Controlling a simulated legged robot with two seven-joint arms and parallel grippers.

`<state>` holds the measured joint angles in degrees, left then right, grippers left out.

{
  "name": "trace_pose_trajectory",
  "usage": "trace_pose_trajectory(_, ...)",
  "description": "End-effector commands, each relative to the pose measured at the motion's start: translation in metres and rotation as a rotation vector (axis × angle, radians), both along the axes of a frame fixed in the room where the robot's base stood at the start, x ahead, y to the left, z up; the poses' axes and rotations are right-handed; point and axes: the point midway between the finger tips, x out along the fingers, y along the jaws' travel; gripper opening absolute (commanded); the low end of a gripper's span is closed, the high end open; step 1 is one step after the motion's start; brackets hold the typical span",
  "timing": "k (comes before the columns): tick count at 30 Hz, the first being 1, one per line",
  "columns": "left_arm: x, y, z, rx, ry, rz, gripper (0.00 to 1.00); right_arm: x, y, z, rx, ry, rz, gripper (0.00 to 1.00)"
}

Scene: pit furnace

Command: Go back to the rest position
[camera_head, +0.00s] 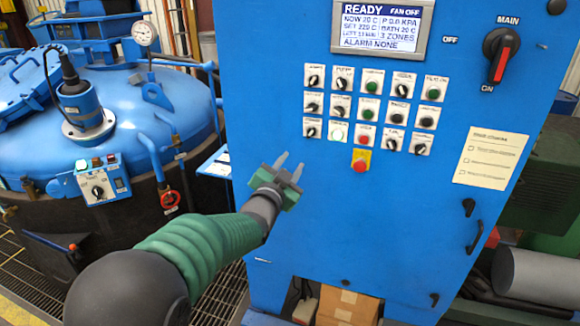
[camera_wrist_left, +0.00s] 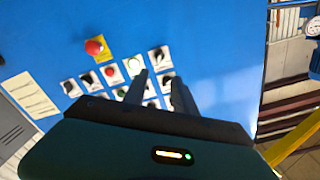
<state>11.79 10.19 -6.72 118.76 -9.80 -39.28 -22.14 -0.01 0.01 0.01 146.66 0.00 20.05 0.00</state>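My left gripper (camera_head: 288,167) is in front of the blue control cabinet (camera_head: 250,70), left of and below the button panel. Its two grey fingers stand apart with nothing between them. The left wrist view shows the same fingers (camera_wrist_left: 157,92) spread in front of the panel's knobs, with the red emergency button (camera_wrist_left: 94,47) up and to the left. Whether the fingers touch the cabinet cannot be told for sure; they look clear of it. My right gripper is in neither view.
The furnace (camera_head: 150,115) with its blue lid stands at the left, with a small control box (camera_head: 100,185) on its side. The cabinet carries a display (camera_head: 380,25), a main switch (camera_head: 500,55) and an emergency stop (camera_head: 360,162). A grey cylinder (camera_head: 540,275) lies at the lower right.

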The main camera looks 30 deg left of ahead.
Motion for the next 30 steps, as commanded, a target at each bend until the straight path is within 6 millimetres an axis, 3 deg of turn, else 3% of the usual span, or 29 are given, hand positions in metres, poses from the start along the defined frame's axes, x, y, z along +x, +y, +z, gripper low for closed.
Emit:
trace_pose_trajectory(7, -0.002, -0.004, -0.006, -0.013, 0.018, -0.002, 0.33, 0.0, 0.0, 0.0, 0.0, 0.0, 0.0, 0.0)
trace_pose_trajectory(8, -0.004, -0.007, -0.013, -0.028, 0.039, -0.003, 0.33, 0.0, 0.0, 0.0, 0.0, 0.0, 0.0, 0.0)
trace_pose_trajectory(11, -0.017, -0.027, -0.059, -0.125, 0.181, -0.009, 0.33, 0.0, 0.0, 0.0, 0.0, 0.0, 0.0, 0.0)
trace_pose_trajectory(14, -0.052, -0.06, -0.129, -0.266, 0.412, 0.0, 0.33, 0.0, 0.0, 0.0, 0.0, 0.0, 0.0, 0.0)
trace_pose_trajectory(18, -0.132, -0.11, -0.218, -0.438, 0.759, 0.043, 0.33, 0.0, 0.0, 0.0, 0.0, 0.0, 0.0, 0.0)
trace_pose_trajectory(21, -0.198, -0.137, -0.261, -0.521, 0.979, 0.093, 0.33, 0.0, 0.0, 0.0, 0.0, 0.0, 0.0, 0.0)
trace_pose_trajectory(25, -0.26, -0.156, -0.288, -0.574, 1.171, 0.153, 0.33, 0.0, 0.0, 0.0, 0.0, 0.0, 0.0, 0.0)
trace_pose_trajectory(27, -0.277, -0.16, -0.294, -0.584, 1.223, 0.172, 0.33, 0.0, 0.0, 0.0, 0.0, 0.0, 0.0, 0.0)
trace_pose_trajectory(30, -0.284, -0.162, -0.296, -0.588, 1.243, 0.179, 0.33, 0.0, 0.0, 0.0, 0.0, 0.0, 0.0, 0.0)
